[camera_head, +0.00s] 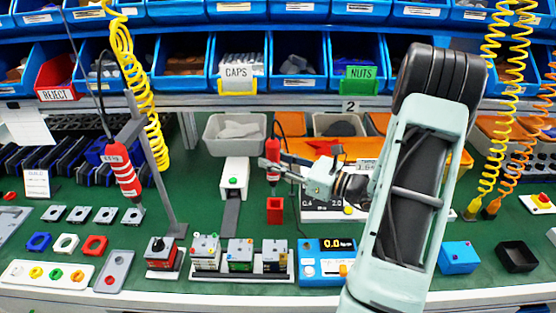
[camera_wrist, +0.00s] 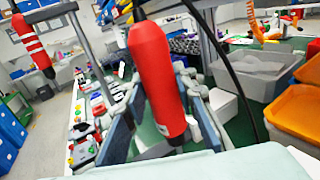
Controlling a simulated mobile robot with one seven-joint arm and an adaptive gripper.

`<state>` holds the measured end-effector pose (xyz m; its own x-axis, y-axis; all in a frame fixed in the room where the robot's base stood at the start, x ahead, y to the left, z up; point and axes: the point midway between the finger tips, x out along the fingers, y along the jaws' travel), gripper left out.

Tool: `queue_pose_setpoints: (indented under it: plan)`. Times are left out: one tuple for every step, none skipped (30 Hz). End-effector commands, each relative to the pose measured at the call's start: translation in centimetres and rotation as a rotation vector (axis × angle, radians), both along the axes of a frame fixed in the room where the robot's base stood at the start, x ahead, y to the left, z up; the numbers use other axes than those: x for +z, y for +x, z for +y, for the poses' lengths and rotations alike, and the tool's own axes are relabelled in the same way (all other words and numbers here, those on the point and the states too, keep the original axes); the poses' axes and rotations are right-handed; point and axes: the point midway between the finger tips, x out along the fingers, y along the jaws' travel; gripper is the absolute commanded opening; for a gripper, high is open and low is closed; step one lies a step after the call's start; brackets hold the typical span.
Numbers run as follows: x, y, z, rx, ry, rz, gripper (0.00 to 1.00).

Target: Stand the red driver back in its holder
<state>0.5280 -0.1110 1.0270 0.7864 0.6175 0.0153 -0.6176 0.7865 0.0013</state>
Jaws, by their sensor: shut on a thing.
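The red driver (camera_head: 273,152) is upright in my gripper (camera_head: 271,167), near the middle of the head view. Its black cable runs up from the top. In the wrist view the plain red driver (camera_wrist: 157,85) sits between the two fingers of my gripper (camera_wrist: 165,115), which are shut around its body. A small red square holder (camera_head: 275,209) stands on the green bench below the driver. The driver's lower end is above the holder, with a gap between them. The holder is not seen in the wrist view.
A red driver with white stripes (camera_head: 123,171) hangs at the left by a grey post (camera_head: 155,170). A white box with a green button (camera_head: 234,177) stands left of the holder. Switch blocks (camera_head: 240,255) and a blue meter (camera_head: 333,262) line the front. Grey bins (camera_head: 235,131) stand behind.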

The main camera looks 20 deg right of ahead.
Motion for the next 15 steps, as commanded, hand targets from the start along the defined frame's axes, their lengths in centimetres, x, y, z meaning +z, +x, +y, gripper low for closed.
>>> queue_pose_setpoints:
  plan:
    - [0.0, 0.1, 0.2, 0.007, 0.000, -0.002, 0.00]
    - [0.0, 0.1, 0.2, 0.010, 0.000, -0.002, 0.00]
    - [0.0, 0.1, 0.3, 0.013, 0.000, -0.002, 0.00]
    - [-0.1, 0.1, 0.3, 0.014, 0.000, -0.002, 0.00]
    - [-0.1, 0.1, 0.3, 0.015, 0.000, -0.002, 0.00]
    - [-0.1, 0.1, 0.3, 0.016, 0.000, -0.002, 0.00]
    - [-0.2, 0.1, 0.3, 0.016, 0.000, -0.002, 0.00]
    - [-0.3, 0.1, 0.3, 0.017, 0.000, -0.002, 0.00]
    - [-0.5, 0.1, 0.3, 0.017, 0.000, -0.002, 0.00]
    - [-0.6, 0.1, 0.3, 0.016, 0.000, -0.002, 0.00]
    - [-0.8, 0.1, 0.3, 0.016, 0.000, -0.002, 0.00]
    - [-1.1, 0.1, 0.3, 0.016, 0.001, -0.002, 0.00]
    - [-1.3, 0.1, 0.3, 0.016, 0.001, -0.002, 0.00]
    - [-1.5, 0.1, 0.3, 0.016, 0.001, -0.002, 0.00]
    - [-1.9, 0.1, 0.3, 0.016, 0.001, -0.002, 0.00]
